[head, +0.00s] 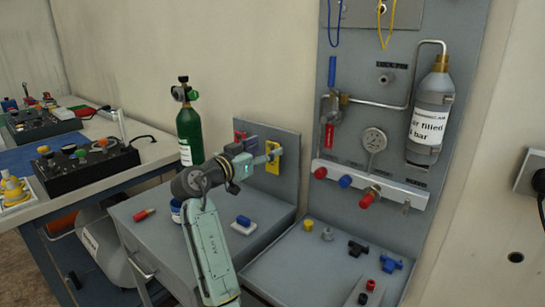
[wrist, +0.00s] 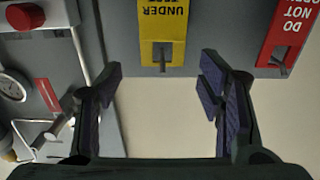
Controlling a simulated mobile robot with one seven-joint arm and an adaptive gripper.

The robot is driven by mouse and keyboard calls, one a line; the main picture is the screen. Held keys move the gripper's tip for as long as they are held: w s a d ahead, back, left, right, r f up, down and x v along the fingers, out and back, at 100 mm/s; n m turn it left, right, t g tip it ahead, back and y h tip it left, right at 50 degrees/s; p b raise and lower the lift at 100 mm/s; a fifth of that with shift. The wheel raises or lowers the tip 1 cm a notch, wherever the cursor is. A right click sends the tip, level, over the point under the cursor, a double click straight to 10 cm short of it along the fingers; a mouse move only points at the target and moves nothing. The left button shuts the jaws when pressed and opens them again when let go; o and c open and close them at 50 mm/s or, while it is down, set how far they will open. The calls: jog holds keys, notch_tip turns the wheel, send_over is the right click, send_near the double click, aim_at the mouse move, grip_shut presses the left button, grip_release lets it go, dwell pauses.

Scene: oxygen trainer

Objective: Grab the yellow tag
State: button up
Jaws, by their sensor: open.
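The yellow tag (wrist: 165,25) reads "UNDER TEST", upside down in the wrist view, and hangs on a grey panel. Its slotted end points down between my fingers in that picture. My gripper (wrist: 160,80) is open and empty, with one dark finger on each side of the tag's line. The fingertips look just short of the tag, with no contact visible. In the head view the yellow tag (head: 272,167) is on the upright grey board, partly hidden by my gripper (head: 273,152).
A red tag (wrist: 289,30) hangs to the right of the yellow one in the wrist view. A gauge (wrist: 12,86) and metal fittings are at the left. In the head view, a green cylinder (head: 190,135) stands close behind my arm, and a grey bench (head: 170,240) lies below.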

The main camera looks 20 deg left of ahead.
aim_at(268, 146)
jog(key=p+x, duration=0.1)
jog(key=x, duration=0.3)
jog(key=shift+w, duration=0.2)
jog(key=shift+f, duration=0.1)
jog(key=shift+c, duration=0.2)
jog(key=c, duration=0.9)
